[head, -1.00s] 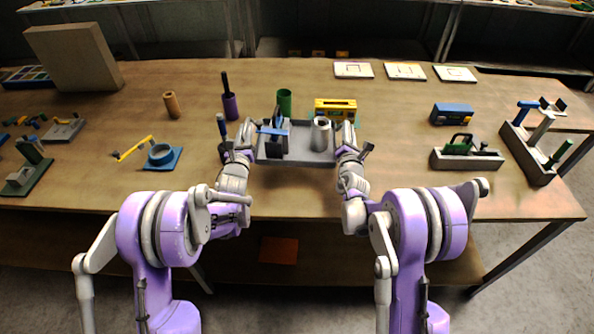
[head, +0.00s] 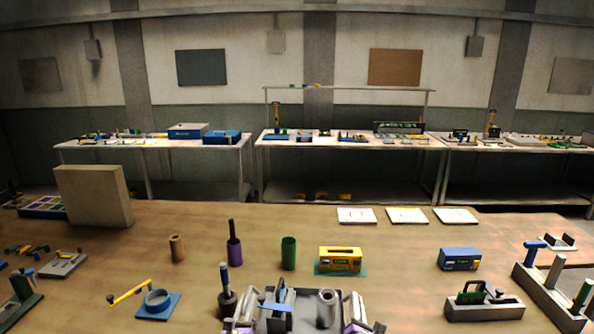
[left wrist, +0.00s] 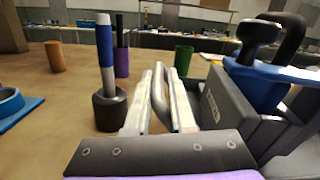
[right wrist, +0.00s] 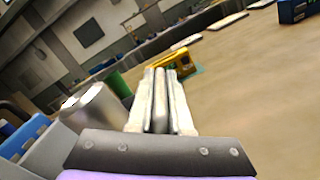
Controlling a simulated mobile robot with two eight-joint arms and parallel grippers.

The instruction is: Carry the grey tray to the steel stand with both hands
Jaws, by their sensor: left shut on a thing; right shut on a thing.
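The grey tray (head: 305,320) is at the bottom edge of the head view, its near part cut off. It holds a blue-and-black tool (head: 278,309) on the left and a pale metal cylinder (head: 327,308) on the right. My left gripper (head: 246,308) is shut on the tray's left handle, a grey bar between its fingers in the left wrist view (left wrist: 163,84). My right gripper (head: 356,305) is shut on the right handle, between its fingers in the right wrist view (right wrist: 160,80). I cannot tell whether the tray touches the table or which thing is the steel stand.
A dark holder with a blue-and-white handle (left wrist: 107,70) stands close left of my left gripper. A purple holder (head: 235,252), green cup (head: 288,253) and yellow box (head: 340,260) stand behind the tray. A grey block (head: 485,308) is to the right. Long tables (head: 340,143) line the far wall.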

